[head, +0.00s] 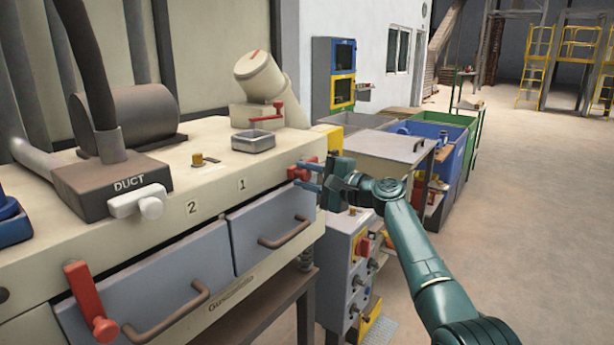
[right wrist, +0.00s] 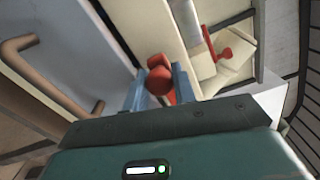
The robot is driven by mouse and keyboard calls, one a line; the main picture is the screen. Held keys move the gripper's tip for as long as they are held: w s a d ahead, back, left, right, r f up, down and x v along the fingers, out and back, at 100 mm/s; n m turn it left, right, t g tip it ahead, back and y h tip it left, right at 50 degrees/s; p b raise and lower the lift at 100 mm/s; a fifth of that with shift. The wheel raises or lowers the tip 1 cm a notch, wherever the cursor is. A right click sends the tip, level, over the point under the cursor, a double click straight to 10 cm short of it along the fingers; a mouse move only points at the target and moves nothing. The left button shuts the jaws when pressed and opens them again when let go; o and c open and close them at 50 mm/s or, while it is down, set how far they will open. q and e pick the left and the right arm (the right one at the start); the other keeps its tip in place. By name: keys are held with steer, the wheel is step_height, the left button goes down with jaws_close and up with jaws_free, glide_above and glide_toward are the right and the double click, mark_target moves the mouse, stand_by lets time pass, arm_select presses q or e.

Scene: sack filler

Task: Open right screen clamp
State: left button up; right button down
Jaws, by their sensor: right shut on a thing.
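The right screen clamp (head: 299,172) is a red lever at the right end of the cream machine's front, beside the drawer marked 1. My right gripper (head: 306,177) is at this clamp with its fingers around the red knob. In the right wrist view, the red knob of the clamp (right wrist: 160,80) sits between the two blue fingers of my right gripper (right wrist: 160,92), which is shut on it. A matching red clamp (head: 90,302) hangs at the left end of the machine front. My left gripper is not in view.
Two grey drawers with brown handles, drawer 1 (head: 272,232) and drawer 2 (head: 160,292), fill the machine front. A grey control box (head: 345,265) stands below my right arm. A small grey tray (head: 253,141) sits on top. Open floor lies to the right.

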steer(key=shift+r, duration=0.1)
steer(key=c, duration=1.1)
jaws_free()
steer(key=shift+c, duration=0.2)
steer(key=shift+d, duration=0.1)
steer(key=b+v, duration=0.1)
steer(key=v, duration=1.2)
